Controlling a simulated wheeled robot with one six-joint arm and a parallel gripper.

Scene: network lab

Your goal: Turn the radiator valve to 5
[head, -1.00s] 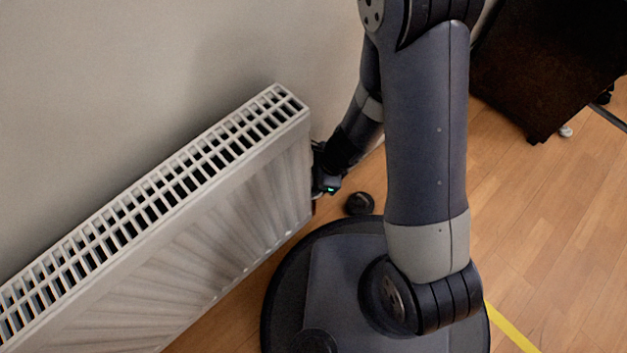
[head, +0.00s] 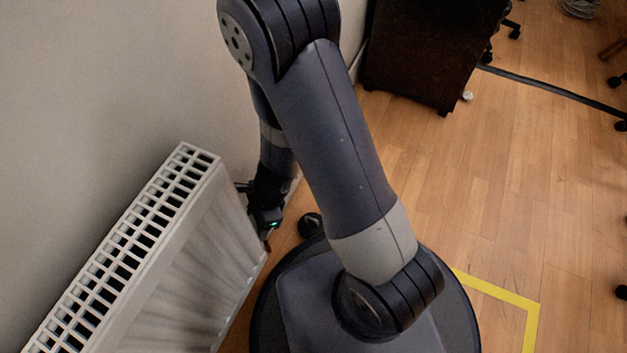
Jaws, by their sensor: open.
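The white panel radiator (head: 222,245) stands along the wall at the left, its slatted top facing up. My gripper (head: 247,198) is at the radiator's far end, low by the wall, partly hidden by the radiator's end and my own wrist. A small green light shows on the wrist. The radiator valve itself cannot be made out; its dial and numbers are not visible. I cannot tell whether the fingers touch anything.
A dark cabinet (head: 430,50) stands against the wall behind my arm. Yellow tape (head: 500,292) marks the wooden floor (head: 480,190) at the right, which is largely clear. Chair wheels (head: 511,30) show at the top right. A dark cable strip (head: 545,87) crosses the floor.

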